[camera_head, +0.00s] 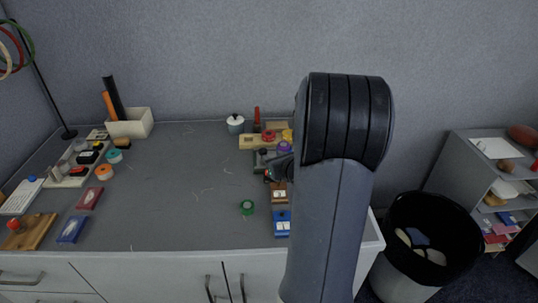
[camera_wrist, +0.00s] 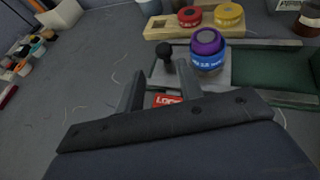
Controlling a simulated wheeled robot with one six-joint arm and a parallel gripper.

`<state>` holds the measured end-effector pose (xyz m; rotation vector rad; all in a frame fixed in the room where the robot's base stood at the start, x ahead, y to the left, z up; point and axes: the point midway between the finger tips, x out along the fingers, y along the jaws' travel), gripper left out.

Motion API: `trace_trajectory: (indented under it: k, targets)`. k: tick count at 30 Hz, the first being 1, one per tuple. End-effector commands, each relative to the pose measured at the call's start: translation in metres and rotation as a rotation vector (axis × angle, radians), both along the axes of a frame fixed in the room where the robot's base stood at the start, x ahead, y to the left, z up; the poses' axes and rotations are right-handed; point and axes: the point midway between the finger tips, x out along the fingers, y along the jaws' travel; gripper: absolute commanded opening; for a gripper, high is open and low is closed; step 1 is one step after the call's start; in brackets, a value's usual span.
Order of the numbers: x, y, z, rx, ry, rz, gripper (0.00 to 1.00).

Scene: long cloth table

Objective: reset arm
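My arm fills the middle right of the head view. My gripper (camera_head: 279,168) shows at its left edge, low over the right part of the table, and is partly hidden by the arm. In the wrist view my gripper (camera_wrist: 160,78) has its two fingers apart. A black knob (camera_wrist: 166,52) on a grey plate and a red label reading roughly "LOCK" (camera_wrist: 168,100) show between and beyond the fingers. I see nothing held. Whether the fingers touch the plate I cannot tell.
A purple-and-blue round stack (camera_wrist: 208,48) stands right of the knob. A wooden board with red (camera_wrist: 189,15) and yellow (camera_wrist: 229,13) discs lies behind. A green tape roll (camera_head: 247,207) lies on the grey table (camera_head: 190,190), whose middle is mostly clear. A black-lined bin (camera_head: 398,272) stands at right.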

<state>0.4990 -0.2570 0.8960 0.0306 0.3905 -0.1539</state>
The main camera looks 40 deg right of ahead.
Motion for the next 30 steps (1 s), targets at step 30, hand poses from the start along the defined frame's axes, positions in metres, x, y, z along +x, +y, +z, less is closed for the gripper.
trace_trajectory:
  k: [30]
  targets:
    - [0.033, -0.005, -0.015, 0.001, 0.003, 0.002, 0.35]
